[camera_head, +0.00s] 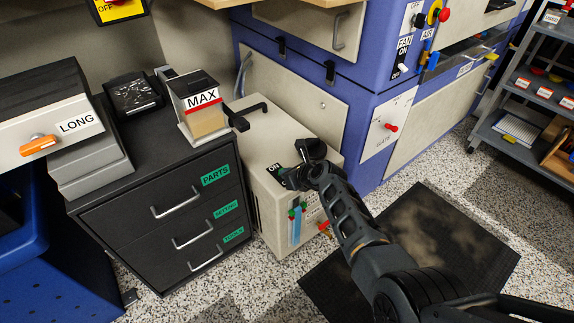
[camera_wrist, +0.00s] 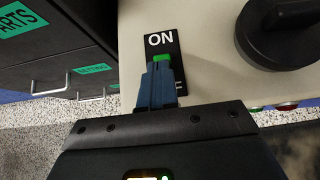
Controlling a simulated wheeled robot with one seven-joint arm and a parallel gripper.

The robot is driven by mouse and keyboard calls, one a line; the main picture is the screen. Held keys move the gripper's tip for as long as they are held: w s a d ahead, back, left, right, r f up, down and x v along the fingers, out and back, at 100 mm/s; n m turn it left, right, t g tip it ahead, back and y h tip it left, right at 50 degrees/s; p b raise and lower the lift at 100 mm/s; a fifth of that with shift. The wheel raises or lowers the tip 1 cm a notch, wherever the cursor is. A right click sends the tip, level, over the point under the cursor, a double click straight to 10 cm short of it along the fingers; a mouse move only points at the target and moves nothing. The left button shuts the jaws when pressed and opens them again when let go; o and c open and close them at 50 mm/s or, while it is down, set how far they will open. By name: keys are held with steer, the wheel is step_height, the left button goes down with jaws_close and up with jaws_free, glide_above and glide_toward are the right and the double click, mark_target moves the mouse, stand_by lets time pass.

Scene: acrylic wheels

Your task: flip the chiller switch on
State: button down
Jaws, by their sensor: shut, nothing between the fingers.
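The chiller (camera_head: 262,140) is a beige box between the black drawer cabinet and the blue machine. Its switch plate (camera_head: 274,168) is black with white lettering reading ON. In the wrist view the switch plate (camera_wrist: 173,48) shows ON at the top, with a green piece (camera_wrist: 162,59) just below the letters. My gripper (camera_head: 290,177) is shut and empty over the plate, and in the wrist view its fingertips (camera_wrist: 160,72) are right at the green piece. The fingers hide the lower part of the switch. I cannot tell whether they touch it.
A black knob (camera_wrist: 284,30) stands on the chiller top, right of the switch. The black drawer cabinet (camera_head: 150,190) with a MAX container (camera_head: 200,115) is at the left. The blue machine (camera_head: 370,100) stands behind. A dark mat (camera_head: 450,240) lies on the floor.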

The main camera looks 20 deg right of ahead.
steer(key=shift+w+a+r+g+h+p, duration=0.15)
steer(key=shift+w+r+g+h+p, duration=0.25)
steer(key=shift+g+p, duration=0.65)
steer(key=shift+w+a+t+p, duration=0.15)
steer(key=shift+w+t+p, duration=0.1)
steer(key=shift+w+p, duration=0.15)
steer(key=shift+r, duration=0.1)
steer(key=shift+w, duration=0.1)
steer(key=shift+r+p, duration=0.85)
